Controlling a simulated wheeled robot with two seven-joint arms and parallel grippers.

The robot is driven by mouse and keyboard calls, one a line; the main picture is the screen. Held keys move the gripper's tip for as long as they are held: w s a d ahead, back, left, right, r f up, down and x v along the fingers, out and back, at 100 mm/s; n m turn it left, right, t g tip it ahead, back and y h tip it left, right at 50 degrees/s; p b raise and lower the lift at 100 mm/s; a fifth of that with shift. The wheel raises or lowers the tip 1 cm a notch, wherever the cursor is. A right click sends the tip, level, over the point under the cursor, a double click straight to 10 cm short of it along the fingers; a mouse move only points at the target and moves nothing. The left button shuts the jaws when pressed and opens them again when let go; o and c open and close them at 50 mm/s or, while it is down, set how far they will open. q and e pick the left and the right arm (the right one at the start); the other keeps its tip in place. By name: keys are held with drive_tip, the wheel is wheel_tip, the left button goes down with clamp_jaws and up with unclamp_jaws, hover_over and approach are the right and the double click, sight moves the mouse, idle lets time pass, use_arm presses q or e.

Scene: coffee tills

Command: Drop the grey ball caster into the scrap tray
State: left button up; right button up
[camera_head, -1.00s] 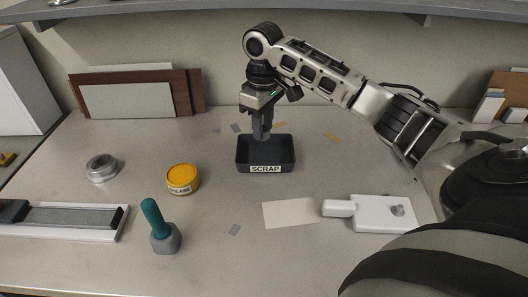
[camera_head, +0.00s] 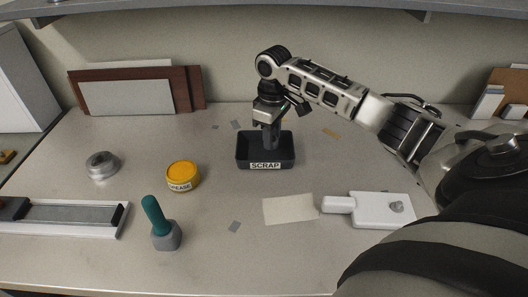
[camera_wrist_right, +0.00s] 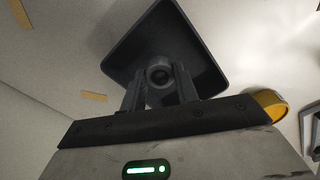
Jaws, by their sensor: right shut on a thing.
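The dark scrap tray (camera_head: 243,161), with a SCRAP label on its front, stands at the middle of the bench. My right gripper (camera_head: 270,145) reaches down into the tray's outline from above. In the right wrist view the gripper (camera_wrist_right: 160,85) is shut on the grey ball caster (camera_wrist_right: 160,72), a small round grey part between the fingertips. The tray (camera_wrist_right: 205,60) lies behind it in that view. The caster is hidden in the head view, and its height above the tray floor cannot be told. My left gripper is out of view.
A yellow grease tin (camera_head: 182,174) stands just left of the tray. A white block with a handle (camera_head: 375,210) and a paper card (camera_head: 290,209) are in front right.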

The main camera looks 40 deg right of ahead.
drive_tip(key=o, duration=1.2)
wheel_tip(320, 180, up, 16)
drive_tip(key=shift+f, duration=0.1)
